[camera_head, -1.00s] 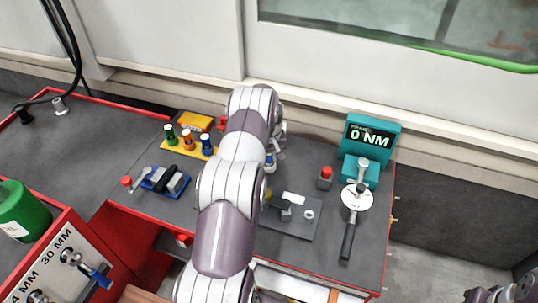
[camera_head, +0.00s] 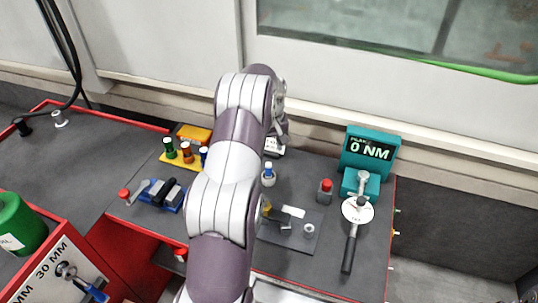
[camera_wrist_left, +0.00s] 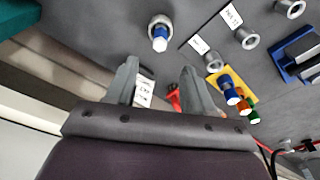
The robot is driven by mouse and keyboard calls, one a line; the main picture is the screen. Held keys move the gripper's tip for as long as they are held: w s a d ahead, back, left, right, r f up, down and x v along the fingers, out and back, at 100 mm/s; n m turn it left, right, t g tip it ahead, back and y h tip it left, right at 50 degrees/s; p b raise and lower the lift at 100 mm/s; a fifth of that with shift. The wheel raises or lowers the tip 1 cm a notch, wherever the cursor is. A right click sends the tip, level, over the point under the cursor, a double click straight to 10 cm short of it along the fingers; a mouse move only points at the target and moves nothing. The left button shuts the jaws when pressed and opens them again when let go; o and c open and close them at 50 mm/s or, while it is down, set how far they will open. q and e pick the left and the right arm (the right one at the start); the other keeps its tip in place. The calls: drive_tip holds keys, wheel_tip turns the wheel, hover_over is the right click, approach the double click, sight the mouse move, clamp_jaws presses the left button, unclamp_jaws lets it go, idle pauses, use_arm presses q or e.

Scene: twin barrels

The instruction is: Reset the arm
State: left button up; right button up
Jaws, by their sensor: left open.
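My left arm (camera_head: 225,195) rises from the bottom of the head view and bends over the workbench. Its gripper (camera_head: 279,136) hangs above the back of the bench, partly hidden by the wrist. In the left wrist view the two grey fingers (camera_wrist_left: 158,70) are spread apart with nothing between them but bench surface and a white label (camera_wrist_left: 144,91) beyond. A blue-tipped piece in a grey ring (camera_wrist_left: 159,33) is past the fingertips, apart from them; it also shows in the head view (camera_head: 268,175).
A teal torque display (camera_head: 370,150) reading 0 NM stands at the back right, with a torque wrench (camera_head: 350,245) before it. A yellow rack (camera_head: 181,163) with coloured sockets, a blue tool holder (camera_head: 160,195) and a grey plate (camera_head: 300,240) lie around the arm. A green cylinder (camera_head: 18,225) stands left.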

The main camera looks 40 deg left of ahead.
use_arm(q)
drive_tip(key=shift+r, duration=0.15)
idle(0.4)
drive_tip(key=s+d+r+m, duration=0.1)
drive_tip(key=s+d+m, duration=0.2)
drive_tip(key=s+d, duration=0.4)
drive_tip(key=s+d+r+m+p, duration=0.1)
drive_tip(key=s+d+r+m, duration=0.1)
drive_tip(key=s+d, duration=0.5)
drive_tip(key=s+d+r+m+h, duration=0.1)
drive_tip(key=s+d+m, duration=0.3)
drive_tip(key=s+d, duration=0.4)
drive_tip(key=d+r, duration=0.1)
drive_tip(key=d, duration=0.2)
drive_tip(key=shift+r+m+p, duration=0.25)
drive_tip(key=shift+m+p, duration=0.05)
drive_tip(key=shift+m, duration=0.1)
drive_tip(key=shift+s, duration=0.15)
